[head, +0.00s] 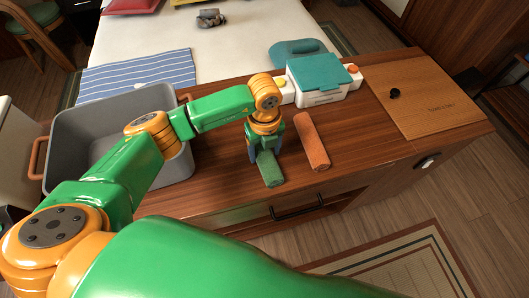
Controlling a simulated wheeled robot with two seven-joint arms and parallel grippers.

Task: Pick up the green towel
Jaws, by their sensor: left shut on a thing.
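The green towel (271,171) is a rolled dark green cylinder on the wooden counter, close to its front edge. My left gripper (264,153) points down over the towel's far end and is shut on it. The gripper hides that far end. The near part of the towel appears to lie at counter level; I cannot tell whether it is lifted. My right gripper is not in view.
A rolled orange towel (312,144) lies just right of the green one. A grey bin (66,120) stands at the left. Behind are a white box with a teal lid (318,72) and a blue striped cloth (138,74). A wooden board (424,97) lies at the right.

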